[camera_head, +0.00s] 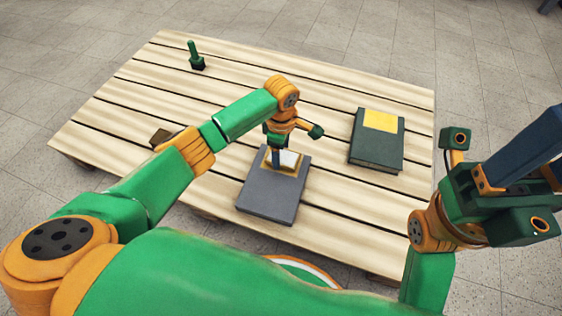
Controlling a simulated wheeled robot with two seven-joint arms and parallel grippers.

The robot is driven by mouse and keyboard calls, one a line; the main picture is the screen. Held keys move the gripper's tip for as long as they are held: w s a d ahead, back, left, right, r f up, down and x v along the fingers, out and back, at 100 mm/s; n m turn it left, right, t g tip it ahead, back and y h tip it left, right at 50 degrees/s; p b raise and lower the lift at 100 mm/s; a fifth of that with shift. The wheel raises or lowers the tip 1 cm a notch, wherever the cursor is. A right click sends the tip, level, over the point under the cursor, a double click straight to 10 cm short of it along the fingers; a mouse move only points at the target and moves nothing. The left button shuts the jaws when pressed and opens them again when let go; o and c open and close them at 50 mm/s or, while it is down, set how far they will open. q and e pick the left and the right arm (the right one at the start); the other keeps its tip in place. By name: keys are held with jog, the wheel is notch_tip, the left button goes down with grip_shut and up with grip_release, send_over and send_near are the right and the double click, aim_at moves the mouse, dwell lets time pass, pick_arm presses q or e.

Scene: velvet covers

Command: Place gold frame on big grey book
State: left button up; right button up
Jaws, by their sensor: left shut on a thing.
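The big grey book (268,204) lies flat near the front middle of the wooden table. The gold frame (291,161), with a pale inside and golden edges, is at the far end of the book's cover. It looks flat; I cannot tell whether it touches the cover or hangs just above. My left gripper (276,160) points down and is shut on the gold frame, hiding part of it. My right gripper (530,160) is at the right picture edge, away from the table; its blue fingers run out of view.
A dark green book (376,153) with a yellow patch (381,121) on its cover lies to the right. A small green-handled object (195,56) stands at the far left. A small brown block (160,138) is partly behind my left arm. The table's far middle is bare.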

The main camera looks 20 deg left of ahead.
pick_arm(q)
jog(key=shift+f, duration=0.6)
jog(key=shift+r, duration=0.2)
jog(key=shift+f, duration=0.1)
jog(key=o, duration=1.4)
jog(key=shift+c, duration=0.2)
